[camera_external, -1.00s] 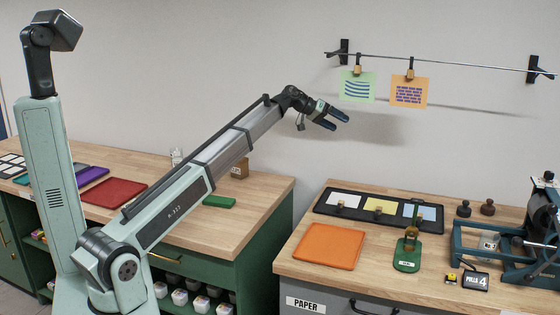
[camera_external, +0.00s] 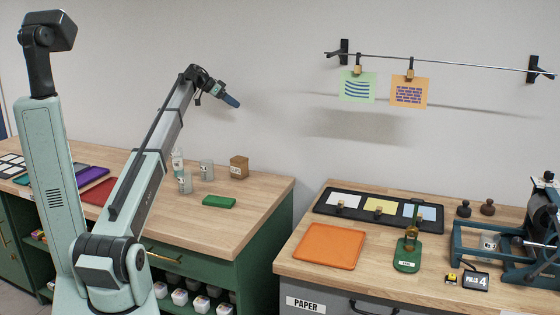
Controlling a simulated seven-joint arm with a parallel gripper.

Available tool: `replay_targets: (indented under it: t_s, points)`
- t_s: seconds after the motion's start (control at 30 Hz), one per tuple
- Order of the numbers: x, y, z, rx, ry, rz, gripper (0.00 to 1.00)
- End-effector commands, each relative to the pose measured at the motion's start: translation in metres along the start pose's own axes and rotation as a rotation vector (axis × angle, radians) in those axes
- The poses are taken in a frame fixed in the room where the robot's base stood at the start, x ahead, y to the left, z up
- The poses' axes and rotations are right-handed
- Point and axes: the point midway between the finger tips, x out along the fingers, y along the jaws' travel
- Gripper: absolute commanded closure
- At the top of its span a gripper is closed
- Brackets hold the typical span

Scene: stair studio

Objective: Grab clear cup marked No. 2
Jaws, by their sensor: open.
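Several clear cups stand together on the left wooden counter, partly beside my arm. One clear cup (camera_external: 207,171) stands at the right of the group. Another clear cup (camera_external: 185,182) is in front and to the left, close to my arm in the picture. A taller clear vessel (camera_external: 177,160) stands behind it. The markings are too small to read, so I cannot tell which is No. 2. My gripper (camera_external: 232,101) is raised high above the counter, up and to the right of the cups. It is open and empty.
A brown wooden block or box (camera_external: 239,167) and a green pad (camera_external: 219,202) lie near the cups. The right counter holds an orange tray (camera_external: 329,246), a black tray of cards and a press. A gap separates the counters. Cards hang from a wall rail (camera_external: 450,65).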

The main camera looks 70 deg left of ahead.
Motion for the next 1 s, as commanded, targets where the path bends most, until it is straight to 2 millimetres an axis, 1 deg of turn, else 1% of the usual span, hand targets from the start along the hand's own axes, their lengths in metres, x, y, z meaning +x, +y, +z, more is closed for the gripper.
replay_targets:
  t_s: [0.03,0.1,0.37,0.5,0.6,0.7,0.8,0.9,1.0]
  points:
    - [-0.008,-0.018,0.015,0.045,-0.044,-0.023,0.06]
    - [-0.013,-0.037,0.036,0.118,-0.115,-0.049,0.06]
    - [-0.028,-0.103,0.117,0.399,-0.438,-0.088,0.06]
    - [-0.045,-0.137,0.163,0.551,-0.638,-0.053,0.06]
    - [-0.059,-0.157,0.194,0.647,-0.777,-0.001,0.06]
    - [-0.074,-0.173,0.218,0.724,-0.893,0.058,0.06]
    - [-0.085,-0.183,0.235,0.773,-0.97,0.109,0.06]
    - [-0.091,-0.187,0.244,0.8,-1.013,0.142,0.06]
    - [-0.092,-0.189,0.249,0.811,-1.028,0.154,0.06]
